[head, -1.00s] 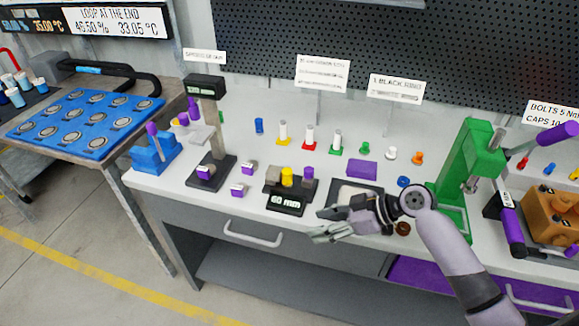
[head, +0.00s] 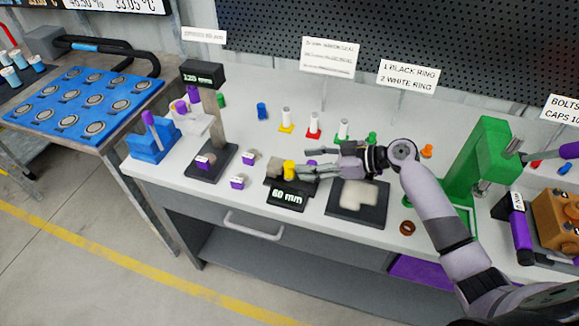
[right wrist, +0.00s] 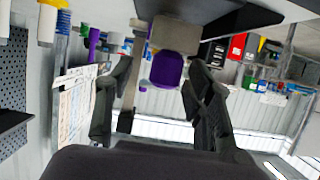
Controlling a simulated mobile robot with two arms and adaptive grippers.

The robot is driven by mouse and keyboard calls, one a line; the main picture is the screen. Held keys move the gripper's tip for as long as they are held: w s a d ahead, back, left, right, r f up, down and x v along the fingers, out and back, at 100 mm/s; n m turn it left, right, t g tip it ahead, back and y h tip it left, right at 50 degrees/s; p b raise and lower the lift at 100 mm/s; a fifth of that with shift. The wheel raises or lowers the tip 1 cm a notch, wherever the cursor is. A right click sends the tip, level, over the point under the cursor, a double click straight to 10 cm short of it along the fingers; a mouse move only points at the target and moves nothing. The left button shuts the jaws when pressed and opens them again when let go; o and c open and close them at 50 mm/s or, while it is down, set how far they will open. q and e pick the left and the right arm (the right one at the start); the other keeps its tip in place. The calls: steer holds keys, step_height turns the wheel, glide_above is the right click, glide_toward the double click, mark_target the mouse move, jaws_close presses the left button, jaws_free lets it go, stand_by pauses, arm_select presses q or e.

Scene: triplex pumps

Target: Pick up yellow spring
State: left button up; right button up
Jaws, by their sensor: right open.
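A short yellow cylinder (head: 289,169), perhaps the yellow spring, stands on the dark 60 mm gauge block (head: 287,197); its coils are too small to make out. A white post with a yellow base (head: 286,121) stands farther back. My right gripper (head: 302,172) is open and empty, its fingers reaching left over the gauge block, with the tips just right of the yellow cylinder. In the right wrist view the fingers (right wrist: 160,95) are spread, with a purple piece (right wrist: 167,70) and a grey block seen between them. My left gripper is out of view.
A grey gauge post (head: 212,115) stands to the left, with small white and purple parts (head: 239,182) near it. A dark tray with a pale insert (head: 358,197) lies under my right arm. A green press (head: 480,160) stands at right.

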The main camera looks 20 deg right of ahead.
mark_target(292, 164)
steer(key=p+x, duration=0.2)
steer(key=x, duration=0.2)
steer(key=shift+a+f, duration=0.2)
steer(key=shift+a, duration=0.05)
steer(key=shift+a+f, duration=0.1)
steer(key=shift+f, duration=0.05)
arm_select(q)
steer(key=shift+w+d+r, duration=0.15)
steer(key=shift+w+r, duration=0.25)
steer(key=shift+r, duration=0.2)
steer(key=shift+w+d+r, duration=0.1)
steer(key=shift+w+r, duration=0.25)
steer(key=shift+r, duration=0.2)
arm_select(e)
steer(key=shift+c, duration=0.5)
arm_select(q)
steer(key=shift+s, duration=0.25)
arm_select(e)
steer(key=c, duration=1)
steer(key=shift+c, duration=0.2)
